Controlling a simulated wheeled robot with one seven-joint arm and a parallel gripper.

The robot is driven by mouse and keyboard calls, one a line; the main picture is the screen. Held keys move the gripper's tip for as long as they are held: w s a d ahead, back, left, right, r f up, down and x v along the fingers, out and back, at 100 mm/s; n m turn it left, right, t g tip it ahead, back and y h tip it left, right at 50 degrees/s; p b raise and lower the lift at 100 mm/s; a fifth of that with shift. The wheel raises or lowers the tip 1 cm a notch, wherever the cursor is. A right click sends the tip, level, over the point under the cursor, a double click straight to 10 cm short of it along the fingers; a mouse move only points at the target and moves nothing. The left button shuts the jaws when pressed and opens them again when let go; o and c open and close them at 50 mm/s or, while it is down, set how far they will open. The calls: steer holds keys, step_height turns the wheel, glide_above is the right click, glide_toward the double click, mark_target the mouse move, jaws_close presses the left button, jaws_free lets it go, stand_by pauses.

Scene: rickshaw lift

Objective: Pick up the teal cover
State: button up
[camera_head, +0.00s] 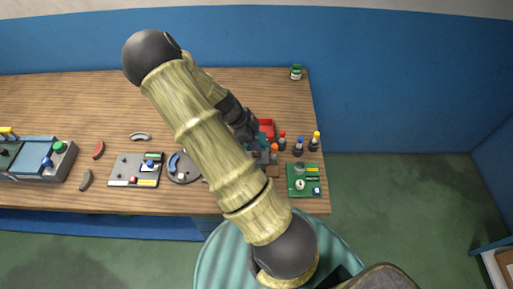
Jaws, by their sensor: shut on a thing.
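My gripper (252,136) is dark and points down near the right end of the wooden table. It is shut on the teal cover (263,141), of which only a small part shows. My arm and gripper hide most of the cover, and I cannot tell whether it is clear of the things below it.
A red box (266,126) is right beside the gripper. Several small bottles, one with a yellow cap (315,141), stand to its right. A green board (303,180) lies near the front right corner. A grey panel (136,170) lies left. The table's back half is mostly clear.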

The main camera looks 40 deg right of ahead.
mark_target(262, 138)
steer(key=shift+r, duration=1.65)
